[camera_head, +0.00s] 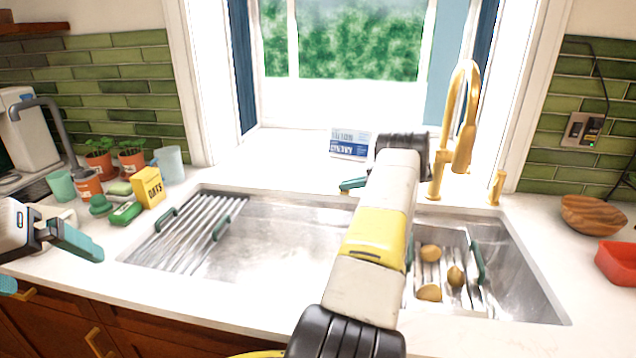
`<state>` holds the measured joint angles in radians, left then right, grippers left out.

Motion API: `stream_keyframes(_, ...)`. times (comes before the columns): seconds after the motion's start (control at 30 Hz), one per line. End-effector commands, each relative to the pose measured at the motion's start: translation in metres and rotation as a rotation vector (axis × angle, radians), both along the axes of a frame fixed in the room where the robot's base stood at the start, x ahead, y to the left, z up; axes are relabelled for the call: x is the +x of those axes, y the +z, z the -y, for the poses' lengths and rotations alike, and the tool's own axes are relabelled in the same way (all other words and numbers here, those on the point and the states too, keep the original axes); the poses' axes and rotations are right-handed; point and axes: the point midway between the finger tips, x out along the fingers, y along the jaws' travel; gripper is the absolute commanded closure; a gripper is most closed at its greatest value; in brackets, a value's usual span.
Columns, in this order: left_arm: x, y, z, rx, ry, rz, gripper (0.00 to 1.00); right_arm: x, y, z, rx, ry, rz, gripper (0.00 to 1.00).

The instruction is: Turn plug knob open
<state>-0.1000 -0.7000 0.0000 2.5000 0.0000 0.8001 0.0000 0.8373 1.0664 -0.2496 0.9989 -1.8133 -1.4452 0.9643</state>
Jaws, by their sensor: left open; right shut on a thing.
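The double sink (290,235) is set in the white counter, with the gold faucet (460,125) behind its right basin. My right arm reaches over the sink's middle to the back rim. My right gripper (352,184) has teal fingertips at that rim, left of the faucet. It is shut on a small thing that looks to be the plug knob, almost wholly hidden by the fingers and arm. How far the knob is turned cannot be seen. My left gripper (52,268) is open and empty over the counter's front left, away from the sink.
Potatoes (430,252) lie on a rack in the right basin. A yellow oats box (147,187), pots and cups crowd the left counter. A wooden bowl (590,215) and red container (617,263) stand at right. A blue-and-white box (349,144) stands on the sill.

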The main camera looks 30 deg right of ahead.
Motion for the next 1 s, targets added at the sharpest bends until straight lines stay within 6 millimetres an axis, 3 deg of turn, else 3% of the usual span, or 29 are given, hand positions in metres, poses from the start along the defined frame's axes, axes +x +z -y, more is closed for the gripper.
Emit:
stream_keyframes(0.77, 0.0000, 0.0000, 0.0000, 0.000, 0.000, 0.000, 0.00, 0.0019, 0.0018, 0.0000, 0.002, 0.085, 0.005, 1.00)
stream_keyframes(0.8, 0.0000, 0.0000, 0.0000, 0.000, 0.000, 0.000, 0.00, 0.0020, 0.0017, 0.0000, 0.002, 0.085, 0.005, 0.84)
stream_keyframes(0.9, 0.0000, 0.0000, 0.0000, 0.000, 0.000, 0.000, 0.00, 0.0019, 0.0015, 0.0000, 0.002, 0.085, 0.005, 0.66)
stream_keyframes(1.0, 0.0000, 0.0000, 0.0000, 0.000, 0.000, 0.000, 0.00, 0.0017, 0.0012, 0.0002, 0.002, 0.084, 0.004, 0.66)
